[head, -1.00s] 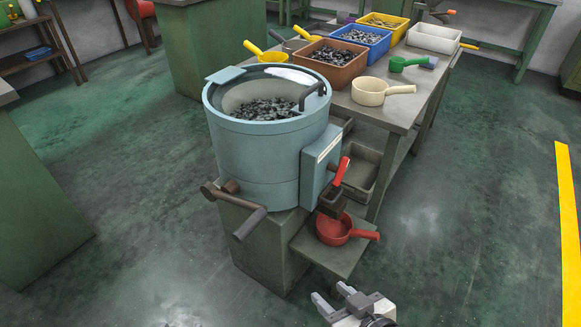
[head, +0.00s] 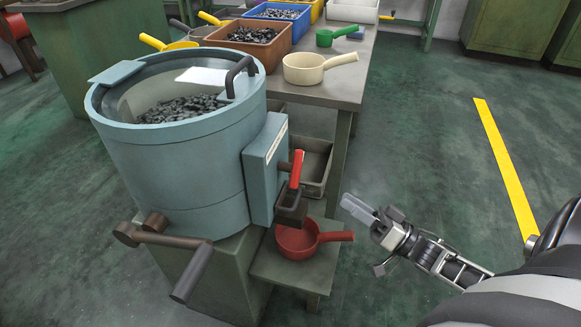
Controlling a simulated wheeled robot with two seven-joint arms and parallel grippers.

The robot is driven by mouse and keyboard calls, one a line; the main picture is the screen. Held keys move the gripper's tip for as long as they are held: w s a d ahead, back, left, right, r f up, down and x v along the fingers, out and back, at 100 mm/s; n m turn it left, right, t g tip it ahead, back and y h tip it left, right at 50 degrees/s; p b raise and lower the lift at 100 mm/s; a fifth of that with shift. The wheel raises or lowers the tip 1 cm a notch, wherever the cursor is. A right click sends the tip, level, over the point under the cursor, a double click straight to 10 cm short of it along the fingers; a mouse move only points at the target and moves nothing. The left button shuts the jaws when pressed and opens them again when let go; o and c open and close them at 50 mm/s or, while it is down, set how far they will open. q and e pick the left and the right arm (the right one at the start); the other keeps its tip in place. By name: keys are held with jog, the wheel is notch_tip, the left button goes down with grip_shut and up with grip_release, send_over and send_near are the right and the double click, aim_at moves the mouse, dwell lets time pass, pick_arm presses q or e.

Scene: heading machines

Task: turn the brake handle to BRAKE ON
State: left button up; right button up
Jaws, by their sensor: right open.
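A red handle (head: 297,169) stands up, slightly tilted, at the right side of the blue-grey box (head: 264,165) on the round hopper (head: 175,160). I take it for the brake handle. A pale label strip runs along the box's top edge, too small to read. A dark spout-like block (head: 291,207) sits just below the handle. My right gripper (head: 358,208) is open and empty, to the right of and a little lower than the red handle, clear of it. My left gripper is out of view.
A crank with a dark grip (head: 192,271) juts out at the hopper's front. A red scoop (head: 297,240) lies on a low green shelf (head: 290,277) below the spout. A table behind carries parts bins (head: 247,52) and a cream scoop (head: 305,70). The floor on the right is free.

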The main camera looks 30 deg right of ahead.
aim_at(297, 167)
jog(key=x, duration=1.4)
jog(key=shift+w+a+r, duration=0.1)
jog(key=shift+a+r, duration=0.05)
grip_shut()
